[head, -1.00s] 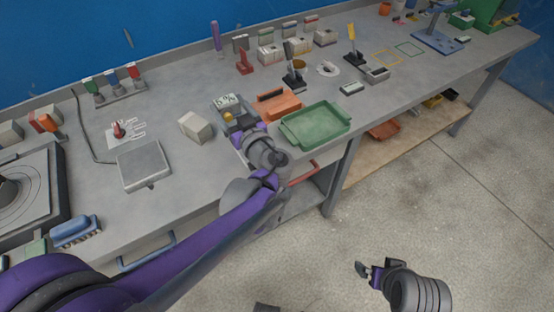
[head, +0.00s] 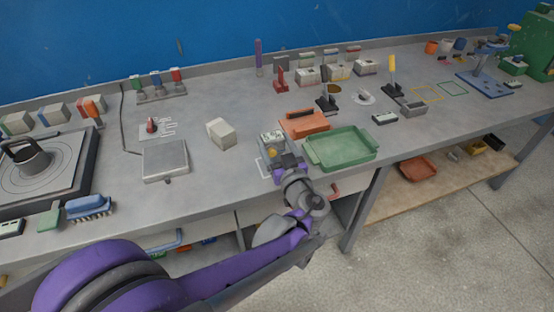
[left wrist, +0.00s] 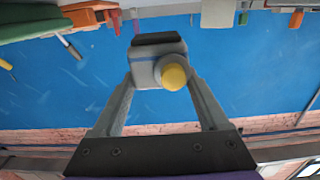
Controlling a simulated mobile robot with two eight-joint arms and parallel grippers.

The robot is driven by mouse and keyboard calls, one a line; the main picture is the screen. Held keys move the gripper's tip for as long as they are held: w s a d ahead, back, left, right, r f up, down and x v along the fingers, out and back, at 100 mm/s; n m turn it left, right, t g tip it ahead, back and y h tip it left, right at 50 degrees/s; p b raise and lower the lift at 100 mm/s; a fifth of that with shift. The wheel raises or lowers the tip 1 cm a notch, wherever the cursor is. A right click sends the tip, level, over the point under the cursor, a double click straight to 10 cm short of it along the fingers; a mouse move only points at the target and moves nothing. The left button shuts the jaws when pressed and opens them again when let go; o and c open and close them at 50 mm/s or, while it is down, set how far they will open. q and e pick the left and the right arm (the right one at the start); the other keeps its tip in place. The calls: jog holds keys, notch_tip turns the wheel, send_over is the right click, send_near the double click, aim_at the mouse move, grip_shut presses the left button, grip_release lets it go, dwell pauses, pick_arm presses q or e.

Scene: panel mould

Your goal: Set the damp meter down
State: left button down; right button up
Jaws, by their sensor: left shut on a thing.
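The damp meter (head: 271,141) has a grey body, a pale display face and a yellow knob. In the head view it is at the bench's front part, left of the green tray, over or on a white outline (head: 261,170). Whether it touches the bench I cannot tell. My left gripper (head: 283,163) is shut on the meter from the front. In the left wrist view the fingers (left wrist: 160,95) hold the meter's grey body (left wrist: 150,68) between them, its round yellow end facing the camera. My right gripper is out of view.
The green tray (head: 316,158) and an orange tray (head: 304,129) stand close on the right. A whitish box (head: 221,134) and a grey plate (head: 165,160) lie to the left. Bare bench lies between box and meter. The bench's front edge is near.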

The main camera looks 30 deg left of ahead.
pick_arm(q)
jog(key=shift+f+b, duration=0.55)
jog(key=shift+f, duration=1.7)
jog(key=shift+f, duration=0.15)
grip_release()
jog(key=shift+s+d+r, duration=0.1)
jog(key=shift+d+r, duration=0.05)
jog(key=shift+r, duration=0.05)
jog(key=v, duration=1.1)
jog(key=shift+s+d+p, duration=0.25)
jog(key=shift+s+p, duration=0.05)
